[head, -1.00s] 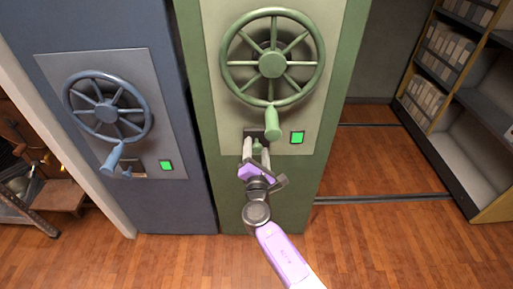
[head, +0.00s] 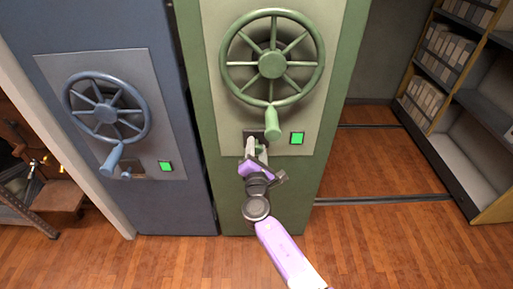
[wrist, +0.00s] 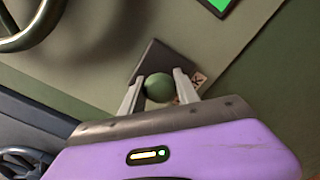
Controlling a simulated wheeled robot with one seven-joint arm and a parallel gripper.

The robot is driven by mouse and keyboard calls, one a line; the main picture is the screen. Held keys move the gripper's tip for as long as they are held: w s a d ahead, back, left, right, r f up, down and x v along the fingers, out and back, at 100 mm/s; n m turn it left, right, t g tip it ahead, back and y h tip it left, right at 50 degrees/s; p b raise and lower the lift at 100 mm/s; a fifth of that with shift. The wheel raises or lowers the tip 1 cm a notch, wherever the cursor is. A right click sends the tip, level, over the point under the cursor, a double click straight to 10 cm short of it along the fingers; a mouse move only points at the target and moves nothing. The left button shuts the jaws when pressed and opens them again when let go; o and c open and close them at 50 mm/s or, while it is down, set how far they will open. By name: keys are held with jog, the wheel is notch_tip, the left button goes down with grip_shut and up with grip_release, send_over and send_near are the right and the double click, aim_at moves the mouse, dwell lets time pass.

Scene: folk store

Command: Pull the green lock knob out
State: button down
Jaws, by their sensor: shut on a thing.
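The green lock knob (wrist: 158,87) is a small round knob in front of a dark square plate (wrist: 150,60) on the green cabinet's panel. In the wrist view it sits between the two pale fingers of my gripper (wrist: 160,90). My gripper is shut on it. In the head view my gripper (head: 257,147) is below the green handwheel (head: 271,65), and the knob is mostly hidden by the fingers. How far the knob stands out from the plate I cannot tell.
The wheel's handle (head: 273,124) hangs just above my gripper. A lit green square (head: 297,138) is to the right. A blue cabinet (head: 180,205) with its own wheel (head: 105,110) stands left. Open floor and shelves (head: 455,150) are at right.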

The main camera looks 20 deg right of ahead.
jog(key=shift+p+v, duration=0.45)
jog(key=shift+v, duration=1.15)
jog(key=shift+s+f, duration=0.1)
jog(key=shift+s, duration=0.05)
jog(key=c, duration=0.9)
grip_release()
send_near(257, 151)
